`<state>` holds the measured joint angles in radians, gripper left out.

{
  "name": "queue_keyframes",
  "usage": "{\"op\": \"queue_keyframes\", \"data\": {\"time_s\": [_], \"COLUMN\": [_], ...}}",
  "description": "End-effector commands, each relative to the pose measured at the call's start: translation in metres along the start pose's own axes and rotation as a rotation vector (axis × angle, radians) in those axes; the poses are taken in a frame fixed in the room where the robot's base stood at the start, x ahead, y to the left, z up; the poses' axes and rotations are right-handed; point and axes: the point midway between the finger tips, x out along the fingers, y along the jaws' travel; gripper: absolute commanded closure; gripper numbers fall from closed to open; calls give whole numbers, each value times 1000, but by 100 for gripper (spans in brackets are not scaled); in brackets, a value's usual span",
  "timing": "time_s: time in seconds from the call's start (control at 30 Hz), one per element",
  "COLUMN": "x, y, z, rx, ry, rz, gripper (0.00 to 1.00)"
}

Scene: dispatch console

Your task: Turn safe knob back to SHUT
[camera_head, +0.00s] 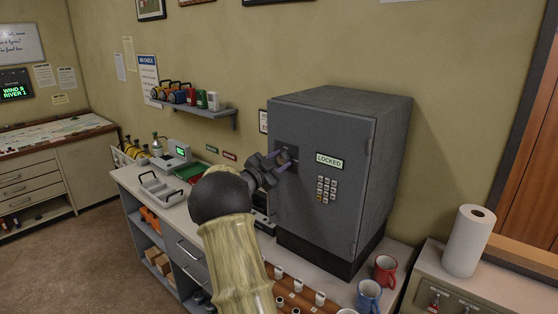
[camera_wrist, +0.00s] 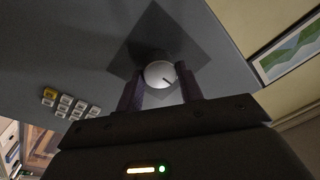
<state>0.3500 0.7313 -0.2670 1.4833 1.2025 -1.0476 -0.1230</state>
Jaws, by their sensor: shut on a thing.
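The grey safe (camera_head: 322,185) stands on the counter with its door closed. Its display (camera_head: 329,160) reads LOCKED, and a keypad (camera_head: 326,189) sits below it. My gripper (camera_head: 279,164) reaches the upper left of the door. In the wrist view the round silver safe knob (camera_wrist: 160,74) lies between the two fingers of my gripper (camera_wrist: 160,92), which are shut on it. A short dark mark shows on the knob's face. The knob sits on a dark square plate (camera_wrist: 158,40). In the head view my gripper hides the knob, and no SHUT label is readable.
A red mug (camera_head: 385,270) and a blue mug (camera_head: 368,297) stand in front of the safe. A wooden rack (camera_head: 300,296) with white items lies near my arm. A paper towel roll (camera_head: 468,241) stands at right. A wall shelf (camera_head: 205,112) holds several coloured devices.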

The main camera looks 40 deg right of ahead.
Motion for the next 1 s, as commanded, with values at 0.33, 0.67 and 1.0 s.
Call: {"op": "queue_keyframes", "data": {"time_s": [0.33, 0.67, 1.0], "x": [1, 0, -1], "y": [1, 0, 0], "z": [0, 0, 0], "rx": [-58, -57, -54], "ry": [-1, -2, -3], "rz": [-3, -5, -5], "gripper": [86, 52, 42]}}
